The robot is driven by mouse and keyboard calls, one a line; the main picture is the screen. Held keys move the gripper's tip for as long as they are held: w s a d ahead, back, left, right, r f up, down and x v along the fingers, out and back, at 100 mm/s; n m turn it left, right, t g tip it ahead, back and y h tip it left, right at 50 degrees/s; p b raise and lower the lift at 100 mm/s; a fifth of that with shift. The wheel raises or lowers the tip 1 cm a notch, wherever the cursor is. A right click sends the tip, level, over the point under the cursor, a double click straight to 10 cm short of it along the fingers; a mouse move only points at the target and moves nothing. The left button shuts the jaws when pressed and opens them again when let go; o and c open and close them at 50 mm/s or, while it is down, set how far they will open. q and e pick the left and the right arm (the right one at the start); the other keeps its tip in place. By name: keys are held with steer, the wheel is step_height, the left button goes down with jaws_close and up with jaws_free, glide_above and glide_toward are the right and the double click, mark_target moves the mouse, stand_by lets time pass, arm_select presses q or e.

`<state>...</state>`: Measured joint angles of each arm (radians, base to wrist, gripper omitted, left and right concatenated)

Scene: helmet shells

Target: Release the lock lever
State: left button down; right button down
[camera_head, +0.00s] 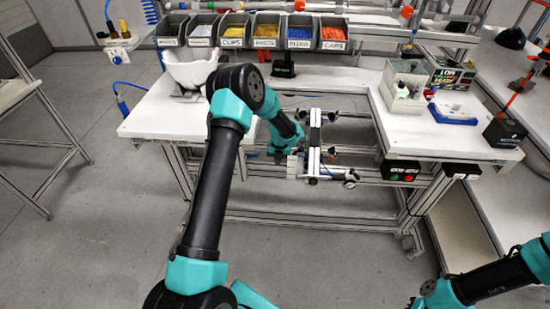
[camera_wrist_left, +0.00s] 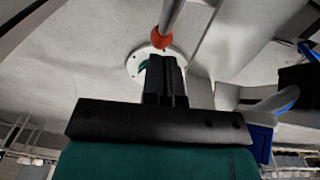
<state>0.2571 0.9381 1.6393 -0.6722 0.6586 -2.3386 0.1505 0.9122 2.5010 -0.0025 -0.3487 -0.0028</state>
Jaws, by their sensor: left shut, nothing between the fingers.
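A metal rod with a red-orange ball end (camera_wrist_left: 161,39), which looks like the lock lever, comes down from the top of the left wrist view. My left gripper (camera_wrist_left: 165,72) points at the ball, its black fingers together and empty. The ball shows just beyond the fingertips; I cannot tell whether they touch. In the head view my left arm reaches to a metal fixture (camera_head: 315,145) in the workbench gap, where the small lever cannot be made out. My right arm shows at the lower right; its gripper is out of view.
A white helmet shell (camera_head: 192,68) stands on the left bench top. Several grey parts bins (camera_head: 245,43) line the back. A blue-edged tray (camera_head: 454,114) and a grey box (camera_head: 404,88) stand on the right bench top (camera_head: 430,140). A control box with buttons (camera_head: 400,171) hangs below.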

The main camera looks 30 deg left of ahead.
stand_by(0.4)
arm_select(q)
step_height(320, 180, up, 17)
steer(key=w, duration=0.1)
steer(key=shift+w+d+r, duration=0.2)
steer(key=shift+d, duration=0.1)
steer(key=shift+d, duration=0.1)
stand_by(0.5)
